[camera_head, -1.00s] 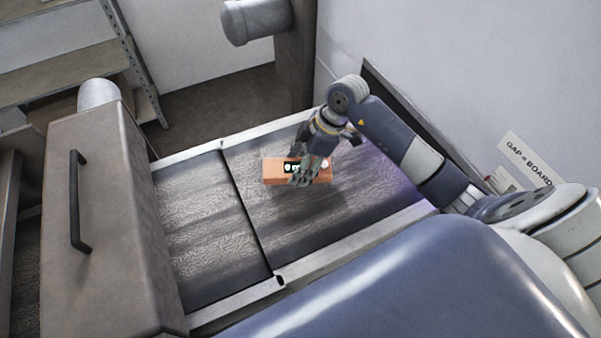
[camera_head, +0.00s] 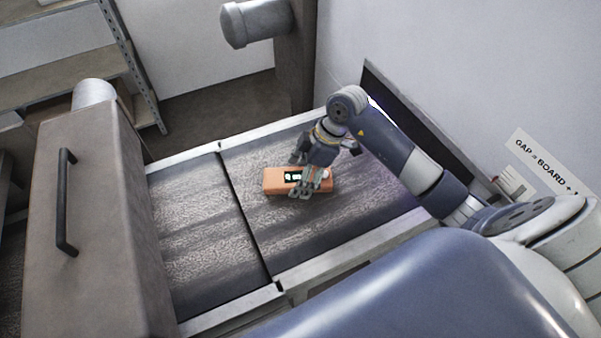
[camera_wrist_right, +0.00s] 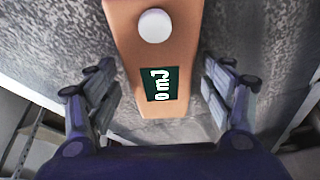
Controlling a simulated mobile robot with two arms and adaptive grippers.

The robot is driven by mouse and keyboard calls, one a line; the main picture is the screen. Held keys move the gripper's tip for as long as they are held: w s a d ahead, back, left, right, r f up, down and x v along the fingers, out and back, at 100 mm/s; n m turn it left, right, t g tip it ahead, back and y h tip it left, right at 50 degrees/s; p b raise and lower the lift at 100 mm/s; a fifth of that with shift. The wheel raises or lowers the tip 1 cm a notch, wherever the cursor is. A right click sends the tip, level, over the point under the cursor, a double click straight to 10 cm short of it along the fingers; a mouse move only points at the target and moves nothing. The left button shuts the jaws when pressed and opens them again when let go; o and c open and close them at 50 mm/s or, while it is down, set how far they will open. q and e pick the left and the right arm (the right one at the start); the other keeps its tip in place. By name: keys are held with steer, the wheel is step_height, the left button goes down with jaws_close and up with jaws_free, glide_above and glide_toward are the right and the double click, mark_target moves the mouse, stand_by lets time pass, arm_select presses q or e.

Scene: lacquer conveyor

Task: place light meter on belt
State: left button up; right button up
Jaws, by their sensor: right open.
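The light meter (camera_head: 276,181) is an orange box with a dark green display and a pale round disc. It lies flat on the dark textured belt (camera_head: 245,225). My right gripper (camera_head: 305,190) is over the right part of the meter. In the right wrist view the light meter (camera_wrist_right: 180,60) lies between the spread fingers of the right gripper (camera_wrist_right: 160,90), with a gap on each side. The display there reads "0 mJ". My left gripper is not in view.
A grey-brown housing with a black handle (camera_head: 66,200) stands across the belt at left. Metal rails (camera_head: 330,258) edge the belt. A wall with a "GAP = BOARD" sign (camera_head: 540,165) is at right. Bare belt surrounds the meter.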

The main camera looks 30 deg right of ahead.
steer(key=shift+r, duration=0.1)
steer(key=b+v, duration=0.1)
steer(key=v, duration=1.1)
steer(key=shift+b, duration=0.3)
steer(key=shift+r, duration=0.1)
